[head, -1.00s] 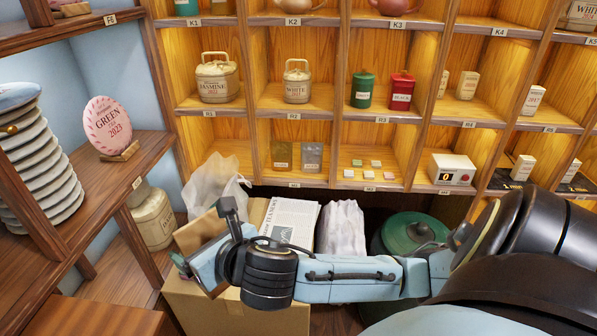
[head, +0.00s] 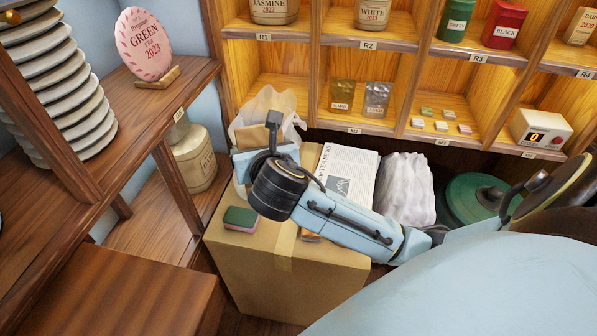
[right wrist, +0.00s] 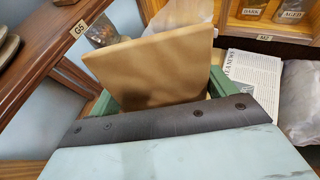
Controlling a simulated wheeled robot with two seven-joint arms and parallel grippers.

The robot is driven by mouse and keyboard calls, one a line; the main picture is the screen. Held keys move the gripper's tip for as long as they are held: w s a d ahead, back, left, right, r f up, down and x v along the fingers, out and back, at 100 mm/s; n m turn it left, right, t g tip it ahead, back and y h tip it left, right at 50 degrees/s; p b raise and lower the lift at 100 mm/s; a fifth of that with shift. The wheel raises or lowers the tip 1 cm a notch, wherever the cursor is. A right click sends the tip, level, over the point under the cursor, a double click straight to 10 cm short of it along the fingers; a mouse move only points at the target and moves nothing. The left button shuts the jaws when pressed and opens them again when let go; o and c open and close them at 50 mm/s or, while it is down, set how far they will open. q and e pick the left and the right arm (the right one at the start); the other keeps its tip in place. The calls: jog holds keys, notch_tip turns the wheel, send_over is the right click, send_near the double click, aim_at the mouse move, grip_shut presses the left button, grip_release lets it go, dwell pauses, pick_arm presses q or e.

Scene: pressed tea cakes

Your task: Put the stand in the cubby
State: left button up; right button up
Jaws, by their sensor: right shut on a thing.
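A flat tan wooden piece, which I take to be the stand (right wrist: 150,65), is held between the green fingers of my right gripper (right wrist: 160,92) in the right wrist view. In the head view my right gripper (head: 248,148) is over the cardboard box, and only a bit of the stand (head: 246,131) shows past it, in front of the plastic bag. The wooden shelf wall has an empty lower-left cubby (head: 272,88), left of the one with two pouches. The cubby's lower front is partly hidden by the bag. My left gripper is not in view.
A cardboard box (head: 290,275) carries a sponge (head: 240,219), a newspaper (head: 347,170) and a clear plastic bag (head: 275,108). A white crumpled bag (head: 406,190) stands to the right. A side shelf (head: 150,110) at left holds a pink tea cake (head: 145,45) on its own stand.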

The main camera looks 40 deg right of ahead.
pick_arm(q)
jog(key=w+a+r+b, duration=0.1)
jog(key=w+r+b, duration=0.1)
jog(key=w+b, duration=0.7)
pick_arm(e)
jog(key=d+f+m+g+h+b, duration=0.1)
jog(key=f, duration=0.5)
jog(key=d+f+m+g+h+b, duration=0.1)
jog(key=f+m+h, duration=0.1)
jog(key=f, duration=0.5)
jog(key=w+d+f+m+g+h+b, duration=0.1)
jog(key=d+f+m+h, duration=0.1)
jog(key=f, duration=0.5)
jog(key=shift+f+g+b, duration=0.25)
jog(key=shift+g+b, duration=0.05)
notch_tip(320, 180, down, 4)
jog(key=shift+r+b, duration=0.25)
jog(key=shift+b, duration=0.7)
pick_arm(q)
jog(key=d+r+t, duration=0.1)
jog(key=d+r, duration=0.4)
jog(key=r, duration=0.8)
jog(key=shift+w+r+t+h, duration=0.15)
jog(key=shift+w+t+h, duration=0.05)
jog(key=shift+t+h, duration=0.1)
pick_arm(e)
jog(key=shift+f, duration=0.1)
